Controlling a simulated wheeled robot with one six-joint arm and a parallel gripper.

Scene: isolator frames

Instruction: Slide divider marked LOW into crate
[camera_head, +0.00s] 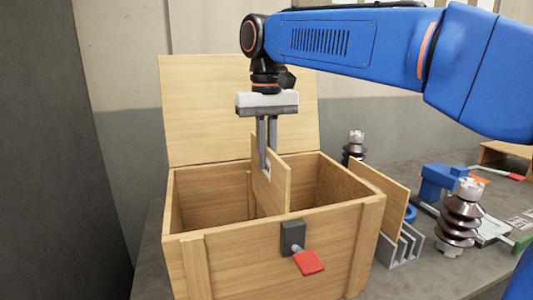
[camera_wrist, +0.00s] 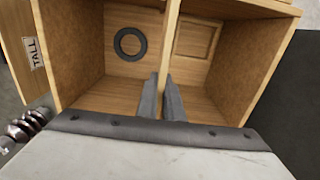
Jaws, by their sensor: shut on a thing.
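The crate (camera_head: 225,255) is a light wooden box with its lid raised at the back. My gripper (camera_head: 266,160) points down over the middle of the crate, shut on the top part of an upright wooden divider (camera_head: 275,188). The divider's lower part is inside the crate and its top stands above the rim. A finger partly covers its pale label, so I cannot read it. In the wrist view the divider (camera_wrist: 171,35) shows edge-on between my fingertips (camera_wrist: 162,82), splitting the crate's inside in two. Its bottom edge and any slots at it are hidden.
A dark ring (camera_wrist: 130,44) and a wooden frame (camera_wrist: 197,38) lie in separate compartments. Another divider, marked TALL (camera_wrist: 33,52), stands in a grey rack (camera_head: 401,245) right of the crate. Ribbed insulators (camera_head: 460,220) stand nearby. A red-handled latch (camera_head: 308,262) protrudes in front.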

